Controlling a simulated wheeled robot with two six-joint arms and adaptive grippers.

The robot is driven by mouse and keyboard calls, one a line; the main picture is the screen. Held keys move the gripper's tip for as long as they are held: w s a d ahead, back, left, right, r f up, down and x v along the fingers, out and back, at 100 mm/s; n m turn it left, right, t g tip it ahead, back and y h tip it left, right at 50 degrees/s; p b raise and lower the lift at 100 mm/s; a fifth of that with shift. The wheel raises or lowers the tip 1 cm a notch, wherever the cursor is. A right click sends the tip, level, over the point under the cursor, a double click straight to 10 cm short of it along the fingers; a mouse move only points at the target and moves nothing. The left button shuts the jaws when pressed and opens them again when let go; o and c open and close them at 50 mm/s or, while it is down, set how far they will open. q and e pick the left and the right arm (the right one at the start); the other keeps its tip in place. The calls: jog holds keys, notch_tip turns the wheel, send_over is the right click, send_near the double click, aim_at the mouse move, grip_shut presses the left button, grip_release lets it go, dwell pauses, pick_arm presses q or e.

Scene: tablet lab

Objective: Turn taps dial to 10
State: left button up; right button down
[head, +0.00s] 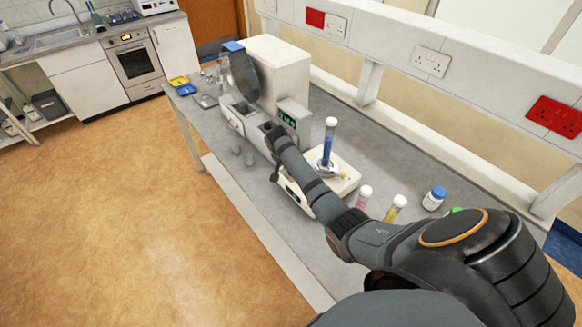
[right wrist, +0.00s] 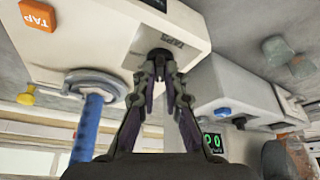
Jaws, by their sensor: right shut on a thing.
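The white tap machine (head: 346,186) stands on the bench, with a tall cylinder (head: 327,152) of blue contents upright on it. The right wrist view shows its orange TAP button (right wrist: 39,15) and the dark taps dial (right wrist: 160,54) beside a TAPS label. My right gripper (right wrist: 161,75) is shut on the taps dial, its fingertips meeting at the knob. The dial's setting cannot be read. In the head view my right arm reaches across the machine's front and hides the dial and fingertips. My left gripper is in neither view.
A larger white instrument (head: 279,72) with a green display (head: 287,118) stands just left of the tap machine. Pink-labelled (head: 364,196) and yellow-labelled (head: 396,208) vials and a blue-capped jar (head: 434,198) stand to its right. Blue and yellow trays (head: 184,87) lie at the bench's far end.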

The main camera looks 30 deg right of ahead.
jog(key=shift+r+m, duration=0.1)
jog(key=shift+m, duration=0.2)
jog(key=c, duration=1.4)
grip_release()
jog(key=v, duration=1.2)
jog(key=shift+w+a, duration=0.1)
